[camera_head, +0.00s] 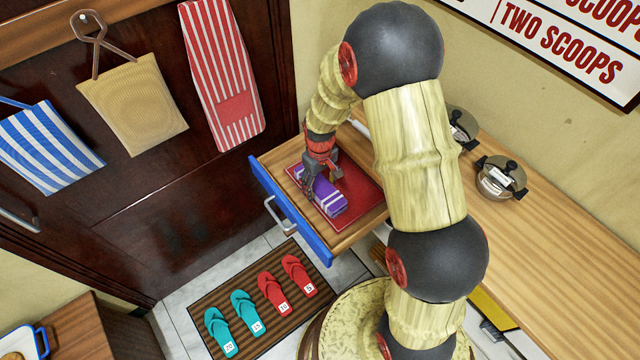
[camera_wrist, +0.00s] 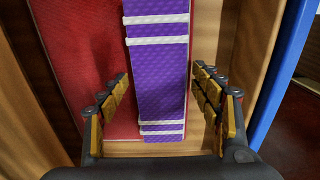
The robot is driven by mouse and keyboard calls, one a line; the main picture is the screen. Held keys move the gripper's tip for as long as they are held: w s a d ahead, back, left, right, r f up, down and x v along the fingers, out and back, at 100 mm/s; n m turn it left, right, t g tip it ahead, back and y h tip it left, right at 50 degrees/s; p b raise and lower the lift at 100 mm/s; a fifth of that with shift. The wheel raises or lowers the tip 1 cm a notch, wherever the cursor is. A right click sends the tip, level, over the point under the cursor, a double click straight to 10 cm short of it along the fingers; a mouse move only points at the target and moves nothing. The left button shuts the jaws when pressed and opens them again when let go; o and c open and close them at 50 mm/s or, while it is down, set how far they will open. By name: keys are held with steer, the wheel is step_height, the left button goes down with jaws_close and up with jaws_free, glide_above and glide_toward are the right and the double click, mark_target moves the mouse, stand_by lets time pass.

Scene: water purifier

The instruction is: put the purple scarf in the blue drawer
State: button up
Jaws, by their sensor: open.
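The purple scarf (camera_head: 327,197) with white stripes lies folded on a red cloth (camera_head: 361,195) inside the open blue drawer (camera_head: 290,220). In the wrist view the scarf (camera_wrist: 160,75) runs lengthwise between the fingers, partly over the red cloth (camera_wrist: 85,50) and partly over the bare wooden drawer floor. My gripper (camera_head: 320,180) is open and low in the drawer, at the upper end of the scarf. In the wrist view its fingers (camera_wrist: 163,108) stand apart on both sides of the scarf. I cannot tell whether they touch it.
The blue drawer front (camera_wrist: 285,80) is close to the right finger. A wooden counter (camera_head: 560,240) with lidded pots (camera_head: 500,178) is on the right. Flip-flops (camera_head: 270,290) lie on a floor mat below the drawer.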

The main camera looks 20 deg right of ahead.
steer(key=shift+r, duration=0.1)
step_height(320, 180, up, 13)
steer(key=p, duration=0.5)
step_height(320, 180, up, 9)
steer(key=t, duration=0.1)
glide_above(320, 185)
steer(key=s, duration=0.3)
steer(key=s+r+m+t, duration=0.3)
steer(key=s+r+t, duration=0.1)
steer(key=s+r, duration=1.3)
steer(key=shift+s+r+m+t, duration=0.2)
steer(key=shift+s+m+t, duration=0.1)
steer(key=shift+s, duration=0.75)
steer(key=shift+c, duration=0.4)
